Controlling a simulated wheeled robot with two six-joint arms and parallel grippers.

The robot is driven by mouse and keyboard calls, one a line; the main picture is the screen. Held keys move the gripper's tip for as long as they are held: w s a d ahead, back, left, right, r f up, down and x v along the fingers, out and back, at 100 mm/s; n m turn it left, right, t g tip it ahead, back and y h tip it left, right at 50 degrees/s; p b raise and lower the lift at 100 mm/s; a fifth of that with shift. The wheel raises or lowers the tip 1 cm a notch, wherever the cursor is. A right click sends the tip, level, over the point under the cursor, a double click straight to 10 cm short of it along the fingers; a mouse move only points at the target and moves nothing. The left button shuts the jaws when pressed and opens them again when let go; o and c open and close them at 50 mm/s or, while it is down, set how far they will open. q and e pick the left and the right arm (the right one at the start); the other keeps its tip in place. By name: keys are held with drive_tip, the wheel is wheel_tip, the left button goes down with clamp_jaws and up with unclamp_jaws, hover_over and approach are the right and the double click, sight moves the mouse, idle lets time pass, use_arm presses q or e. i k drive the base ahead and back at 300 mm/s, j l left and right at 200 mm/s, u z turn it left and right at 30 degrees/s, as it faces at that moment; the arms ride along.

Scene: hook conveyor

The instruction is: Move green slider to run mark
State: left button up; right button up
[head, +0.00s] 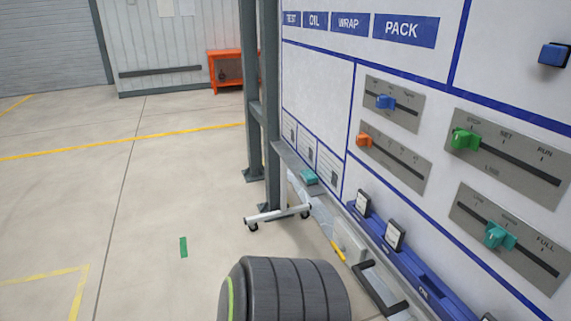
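The green slider (465,139) is a small knob on a grey panel (511,195) at the right of the head view. It sits at the left end of a dark slot (515,163), close to the STOP mark. A SET mark (506,134) is near the middle of the slot. The RUN mark (545,154) is above the slot's right end, well apart from the slider. Neither of my grippers is in view.
Nearby panels carry a blue slider (386,101), an orange slider (364,140) and a teal slider (498,236). A blue knob (554,54) is at the upper right. A blue rail (416,268) runs below the panels. Open floor lies left.

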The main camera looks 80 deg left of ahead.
sight(462, 138)
drive_tip(key=u, duration=1.6)
